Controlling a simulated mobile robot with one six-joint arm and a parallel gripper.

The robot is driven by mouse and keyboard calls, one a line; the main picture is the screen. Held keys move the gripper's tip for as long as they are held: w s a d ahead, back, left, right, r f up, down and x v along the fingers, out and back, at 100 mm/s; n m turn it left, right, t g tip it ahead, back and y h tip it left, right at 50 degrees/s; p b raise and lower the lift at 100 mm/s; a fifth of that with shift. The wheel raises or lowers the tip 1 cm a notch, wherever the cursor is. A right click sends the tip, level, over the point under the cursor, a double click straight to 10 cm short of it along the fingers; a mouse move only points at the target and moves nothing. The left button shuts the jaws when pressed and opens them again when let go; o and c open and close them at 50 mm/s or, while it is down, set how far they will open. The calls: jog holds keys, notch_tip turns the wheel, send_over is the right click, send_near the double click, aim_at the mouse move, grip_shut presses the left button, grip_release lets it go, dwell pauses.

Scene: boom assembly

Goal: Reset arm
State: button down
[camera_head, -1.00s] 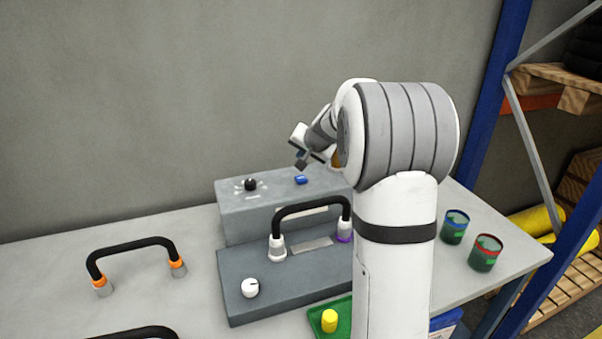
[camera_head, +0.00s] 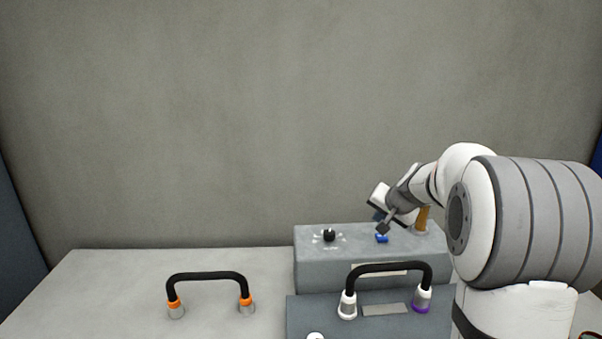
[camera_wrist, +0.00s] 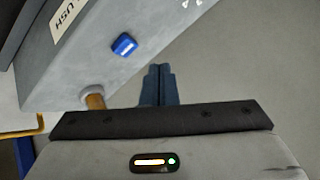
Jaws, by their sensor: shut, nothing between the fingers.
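My gripper (camera_head: 383,225) is over the top of the grey box (camera_head: 312,265) at the back of the table, near a blue button (camera_head: 382,238). In the wrist view my gripper's two dark blue fingers (camera_wrist: 159,72) are together with nothing between them. The blue button (camera_wrist: 124,45) lies up and to the left of the fingertips there, apart from them. My white and grey arm covers the right side of the head view.
A black knob (camera_head: 329,235) and a brown post (camera_head: 423,219) stand on the grey box. A black handle with white and purple ends (camera_head: 390,267) stands on the lower block in front. Another black handle with orange ends (camera_head: 208,276) stands at left. The table's left part (camera_head: 110,285) is clear.

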jog(key=s+a, duration=0.2)
jog(key=s, duration=0.1)
jog(key=s+a+n+g, duration=0.1)
jog(key=s+a, duration=0.1)
jog(key=s, duration=0.1)
jog(key=s+a+r+n, duration=0.1)
jog(key=s+a, duration=0.1)
jog(key=s, duration=0.1)
jog(key=shift+s, duration=0.25)
jog(key=s+a+f+n+g, duration=0.2)
jog(key=s, duration=1.1)
jog(key=s+a+f+n+g+h, duration=0.1)
jog(key=s+a+f+n+g, duration=0.1)
jog(key=s, duration=1.1)
jog(key=shift+s+a+f+n, duration=0.2)
jog(key=shift+f+n, duration=0.2)
jog(key=shift+f, duration=0.4)
